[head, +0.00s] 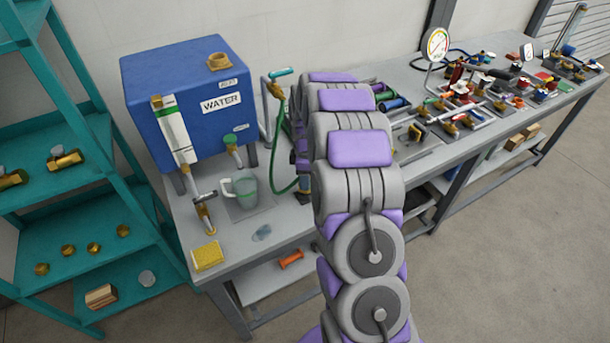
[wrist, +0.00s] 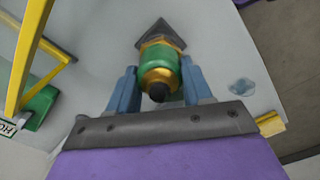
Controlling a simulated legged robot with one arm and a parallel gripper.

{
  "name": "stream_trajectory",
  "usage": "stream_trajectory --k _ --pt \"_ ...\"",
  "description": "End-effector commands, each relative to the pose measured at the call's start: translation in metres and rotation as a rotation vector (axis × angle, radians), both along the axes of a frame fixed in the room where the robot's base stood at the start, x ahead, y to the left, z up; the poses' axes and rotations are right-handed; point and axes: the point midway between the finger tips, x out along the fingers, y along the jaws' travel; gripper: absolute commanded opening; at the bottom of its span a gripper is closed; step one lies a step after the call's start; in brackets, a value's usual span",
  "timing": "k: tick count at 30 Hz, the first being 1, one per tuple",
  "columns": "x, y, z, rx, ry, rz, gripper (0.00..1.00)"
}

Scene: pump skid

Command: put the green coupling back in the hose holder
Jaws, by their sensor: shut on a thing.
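The green coupling (wrist: 160,68), a green band with brass-coloured ends and a dark tip, is between the two blue-grey fingers of my gripper (wrist: 161,80) in the wrist view. My gripper is shut on it. A dark grey pointed piece (wrist: 160,33) shows just beyond the coupling; I cannot tell if it is the hose holder or whether they touch. A green hose (head: 279,150) hangs in a loop from a stand with a brass fitting (head: 274,88), left of my arm.
A blue water tank (head: 190,105) stands on the grey bench, with a glass mug (head: 243,190) and a yellow sponge (head: 207,256) in front. A small puddle (head: 262,233) lies on the bench. Teal shelves (head: 75,215) stand left. Tools and a gauge (head: 437,44) crowd the right.

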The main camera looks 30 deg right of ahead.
Motion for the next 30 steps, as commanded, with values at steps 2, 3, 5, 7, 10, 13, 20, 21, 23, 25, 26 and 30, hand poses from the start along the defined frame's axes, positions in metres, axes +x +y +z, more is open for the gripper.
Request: stream_trajectory --k 2,3,5,7,10,13,20,21,23,25,26,30 --pt "-0.001 -0.002 -0.002 -0.001 0.003 -0.001 0.54" --pt "-0.001 -0.002 -0.002 0.000 0.002 -0.001 0.58" --pt "-0.001 -0.002 -0.001 0.000 0.002 -0.001 0.63" --pt "-0.001 -0.001 -0.001 0.000 0.001 -0.001 0.70" --pt "-0.001 -0.001 -0.001 0.000 0.001 0.000 0.80" --pt "-0.001 0.000 0.000 0.000 0.001 0.000 0.80" --pt "-0.001 0.000 0.004 -0.001 0.001 0.000 0.80" --pt "-0.001 0.000 0.008 -0.001 0.001 0.000 0.80" --pt "-0.001 0.000 0.016 0.000 0.000 0.000 0.80" --pt "-0.001 -0.001 0.028 0.000 0.000 0.000 0.80" --pt "-0.001 -0.001 0.034 -0.001 -0.001 0.000 0.80" --pt "-0.001 -0.001 0.066 -0.001 -0.001 0.000 0.80"
